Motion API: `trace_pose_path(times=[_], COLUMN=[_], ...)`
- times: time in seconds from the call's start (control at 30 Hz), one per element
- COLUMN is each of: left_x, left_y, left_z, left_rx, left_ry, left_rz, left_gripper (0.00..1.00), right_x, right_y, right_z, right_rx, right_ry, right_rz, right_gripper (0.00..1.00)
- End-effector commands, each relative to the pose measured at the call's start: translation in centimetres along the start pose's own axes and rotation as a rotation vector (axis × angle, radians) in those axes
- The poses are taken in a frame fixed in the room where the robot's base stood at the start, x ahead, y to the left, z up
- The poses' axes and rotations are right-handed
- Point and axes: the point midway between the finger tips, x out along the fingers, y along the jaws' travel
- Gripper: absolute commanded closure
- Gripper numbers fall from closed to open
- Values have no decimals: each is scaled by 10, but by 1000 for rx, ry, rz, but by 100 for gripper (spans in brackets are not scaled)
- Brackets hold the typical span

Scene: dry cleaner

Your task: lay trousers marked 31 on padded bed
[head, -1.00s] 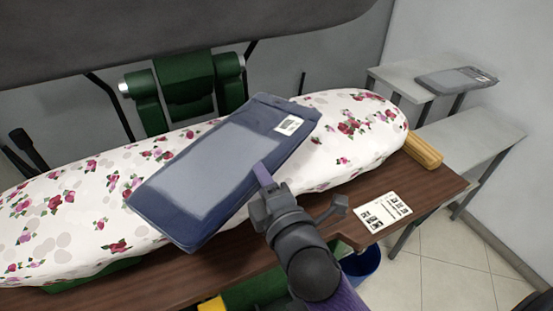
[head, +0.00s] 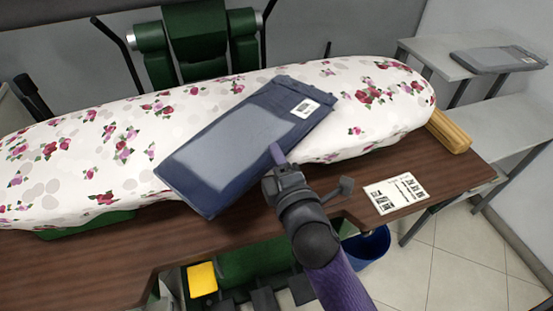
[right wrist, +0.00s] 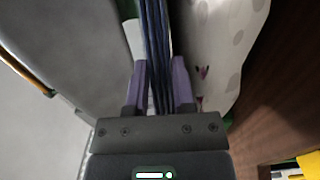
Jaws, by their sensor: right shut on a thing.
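Folded dark blue trousers (head: 225,150) with a paler grey-blue panel and a white tag (head: 305,107) are over the middle of the padded bed (head: 65,160), slanted across its front edge. The tag's number is too small to read. The bed has a white cover with pink and red flowers. My right gripper (head: 277,153) is shut on the trousers' near edge. In the right wrist view, the trousers (right wrist: 156,50) show edge-on as dark layers between the purple fingers. I cannot tell whether they touch the bed. My left gripper is not in view.
A green hinge (head: 195,45) and the press's upper part stand behind the bed. A printed card (head: 397,193) lies on the brown table (head: 60,265). Another folded garment (head: 497,60) lies on a grey stand at right. A blue bin (head: 368,247) is below the table.

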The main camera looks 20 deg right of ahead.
Motion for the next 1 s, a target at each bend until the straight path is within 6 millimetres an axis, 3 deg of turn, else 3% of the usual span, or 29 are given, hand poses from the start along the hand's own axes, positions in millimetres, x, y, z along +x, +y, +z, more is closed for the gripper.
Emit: trace_pose_path(times=[0.1, 0.13, 0.27, 0.63, 0.77, 1.0], left_x=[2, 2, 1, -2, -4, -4], left_y=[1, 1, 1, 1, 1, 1], left_z=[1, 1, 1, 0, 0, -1], left_rx=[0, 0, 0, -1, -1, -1], left_ry=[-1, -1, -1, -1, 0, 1], left_rz=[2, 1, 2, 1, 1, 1], left_gripper=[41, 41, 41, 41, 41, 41], right_x=[0, 0, 0, -4, -30, -92], right_y=[-3, -3, -2, 1, 1, -1], right_z=[0, 0, 0, 0, 0, 0], right_rx=[1, 0, 0, 0, 1, 2], right_ry=[1, 0, 0, 0, 0, -2], right_rz=[3, 0, 0, -1, -4, -5], right_gripper=[100, 63, 36, 34, 34, 34])
